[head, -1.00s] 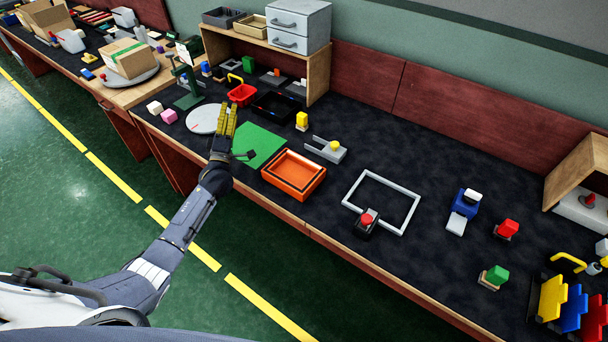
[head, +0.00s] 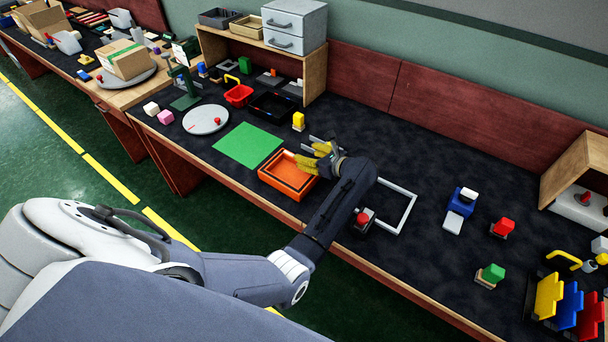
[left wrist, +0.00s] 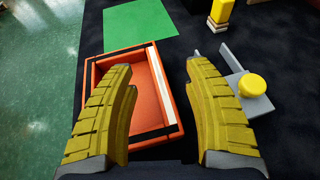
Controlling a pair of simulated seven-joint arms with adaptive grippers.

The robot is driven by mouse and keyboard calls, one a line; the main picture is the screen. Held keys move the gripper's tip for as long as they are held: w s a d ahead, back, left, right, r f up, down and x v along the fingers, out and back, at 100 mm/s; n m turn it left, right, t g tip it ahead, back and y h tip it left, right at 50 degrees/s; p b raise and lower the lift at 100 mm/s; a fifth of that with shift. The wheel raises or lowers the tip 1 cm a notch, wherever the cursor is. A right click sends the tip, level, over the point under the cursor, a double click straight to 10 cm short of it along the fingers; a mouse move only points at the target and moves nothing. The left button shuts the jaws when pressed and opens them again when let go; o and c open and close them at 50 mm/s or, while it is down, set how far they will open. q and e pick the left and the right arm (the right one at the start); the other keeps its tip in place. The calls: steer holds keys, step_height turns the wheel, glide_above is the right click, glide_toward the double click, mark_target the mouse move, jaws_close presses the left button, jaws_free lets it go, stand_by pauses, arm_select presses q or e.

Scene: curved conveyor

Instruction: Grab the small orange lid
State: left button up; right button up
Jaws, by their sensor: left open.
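A small orange, shallow, tray-like piece (head: 274,180) with dark bands lies on the dark bench top near its front edge. It also shows in the left wrist view (left wrist: 92,75), with a pale strip along its inner right side. I cannot tell whether it is the lid or a box; no separate orange lid shows. My left gripper (head: 310,157) has yellow ribbed fingers and is open and empty above its right side. In the left wrist view the open fingers (left wrist: 158,64) straddle its right wall, one over its inside and one beyond its right edge. My right gripper is not in view.
A green mat (head: 247,145) lies left of the orange piece. A grey fixture with a yellow knob (left wrist: 252,86) is close to its right. A grey square frame (head: 404,212) and a red-topped button box (head: 362,220) are farther right. A yellow block (head: 298,121) stands behind.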

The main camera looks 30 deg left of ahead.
mark_target(290, 174)
arm_select(q)
steer(key=shift+s+d+f+g+h, duration=0.2)
steer(key=shift+d+f+g+h, duration=0.15)
steer(key=shift+d+f, duration=0.65)
steer(key=shift+a+f, duration=0.2)
steer(key=shift+f, duration=0.05)
steer(key=shift+x, duration=2)
steer(key=shift+w, duration=0.1)
steer(key=shift+c, duration=0.4)
jaws_close()
